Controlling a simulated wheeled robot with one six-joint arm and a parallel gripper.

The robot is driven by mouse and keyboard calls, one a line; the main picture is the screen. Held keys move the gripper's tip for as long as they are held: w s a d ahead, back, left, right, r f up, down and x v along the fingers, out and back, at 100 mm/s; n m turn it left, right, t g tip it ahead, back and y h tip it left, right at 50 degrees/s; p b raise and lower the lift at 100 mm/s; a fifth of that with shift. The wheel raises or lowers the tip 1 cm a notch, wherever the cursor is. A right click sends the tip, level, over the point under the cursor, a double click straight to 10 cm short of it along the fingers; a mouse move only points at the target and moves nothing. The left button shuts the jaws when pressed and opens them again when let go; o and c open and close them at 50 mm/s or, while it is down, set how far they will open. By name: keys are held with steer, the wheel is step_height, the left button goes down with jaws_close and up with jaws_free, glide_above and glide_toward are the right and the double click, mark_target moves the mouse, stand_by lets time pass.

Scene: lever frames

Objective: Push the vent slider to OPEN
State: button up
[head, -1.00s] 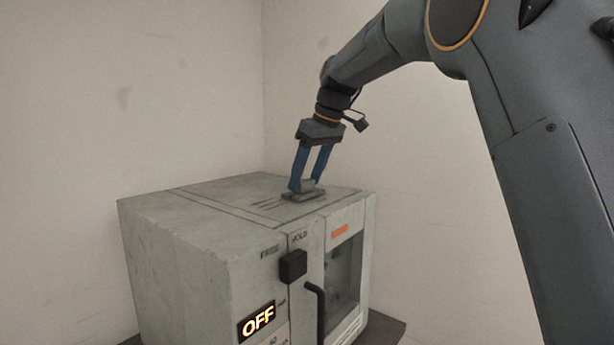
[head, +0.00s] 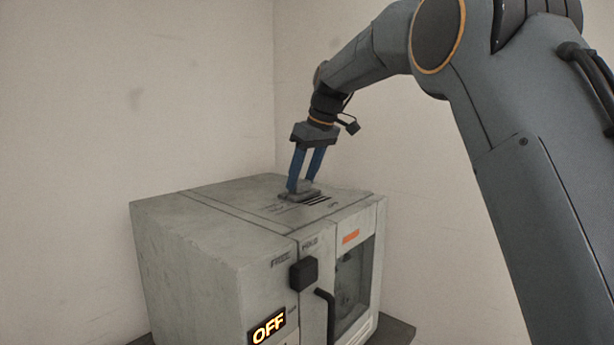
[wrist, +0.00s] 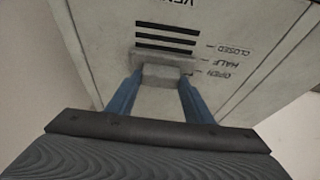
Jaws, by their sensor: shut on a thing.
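The vent slider (head: 303,195) is a grey plate with a raised block, on top of the pale grey box. In the wrist view, the slider plate (wrist: 165,57) lies across one end of several dark vent slots (wrist: 166,36), which show uncovered beyond it. Printed CLOSED, HALF and OPEN marks run along its right side. The plate's right end is near the HALF and OPEN ticks; I cannot tell exactly which it meets. My gripper (head: 303,188) has its two blue fingers on either side of the block (wrist: 163,75), shut on it.
The box top left of the slider is clear.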

steer(key=o, duration=1.5)
steer(key=shift+w+a+r, duration=0.1)
steer(key=shift+w+a, duration=0.05)
steer(key=shift+a, duration=0.1)
steer(key=shift+d, duration=0.1)
steer(key=shift+d+r, duration=0.1)
steer(key=shift+r, duration=0.05)
steer(key=b+v, duration=0.2)
steer(key=v, duration=0.5)
steer(key=shift+r, duration=0.2)
steer(key=shift+d, duration=0.1)
